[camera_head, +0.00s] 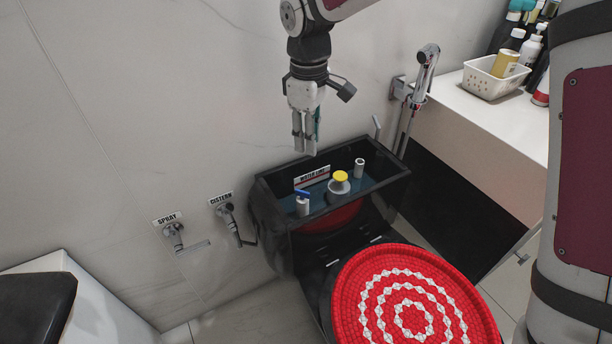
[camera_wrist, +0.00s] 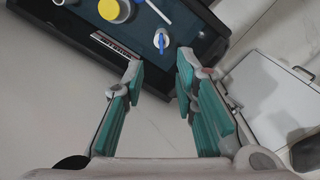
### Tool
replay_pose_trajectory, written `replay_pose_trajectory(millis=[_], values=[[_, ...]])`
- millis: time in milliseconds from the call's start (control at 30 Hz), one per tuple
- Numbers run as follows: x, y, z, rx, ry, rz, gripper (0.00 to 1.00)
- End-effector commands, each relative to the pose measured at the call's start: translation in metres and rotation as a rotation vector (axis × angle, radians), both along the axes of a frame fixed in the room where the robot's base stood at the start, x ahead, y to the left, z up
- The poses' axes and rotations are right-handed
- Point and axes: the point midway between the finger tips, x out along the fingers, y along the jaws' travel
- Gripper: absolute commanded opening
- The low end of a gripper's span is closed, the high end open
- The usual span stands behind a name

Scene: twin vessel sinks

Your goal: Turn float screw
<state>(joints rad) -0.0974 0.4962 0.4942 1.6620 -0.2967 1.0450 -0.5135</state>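The open black cistern (camera_head: 262,204) stands against the wall with dark blue water inside. In it, a small blue-topped white fitting (camera_head: 303,203) is at the left, a yellow-capped round valve (camera_head: 340,178) in the middle, and a white cylinder (camera_head: 359,169) at the right. Which part is the float screw, I cannot tell for sure. In the wrist view the blue-topped fitting (camera_wrist: 161,41) lies just beyond the fingertips, and the yellow cap (camera_wrist: 112,10) is further up left. My gripper (camera_head: 306,152) is above the cistern's back edge, pointing down. Its teal-padded fingers (camera_wrist: 160,66) are apart and empty.
A red-covered toilet lid (camera_head: 410,305) is in front of the cistern. Wall valves labelled SPRAY (camera_head: 173,231) and CISTERN (camera_head: 227,209) are to the left. A hand sprayer (camera_head: 426,70) hangs to the right, beside a white counter (camera_head: 500,118) with a basket (camera_head: 488,83).

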Motion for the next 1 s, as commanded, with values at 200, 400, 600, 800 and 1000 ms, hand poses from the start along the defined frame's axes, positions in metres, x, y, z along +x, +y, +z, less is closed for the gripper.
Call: replay_pose_trajectory(millis=[200, 400, 600, 800, 1000], values=[[0.01, 0.018, -0.033, 0.019, 0.023, 0.055, 0.27], [0.009, 0.018, -0.054, 0.019, 0.025, 0.055, 0.27], [0.009, 0.018, -0.094, 0.018, 0.026, 0.055, 0.27], [0.009, 0.017, -0.132, 0.017, 0.025, 0.054, 0.27], [0.009, 0.017, -0.158, 0.018, 0.024, 0.053, 0.27]])
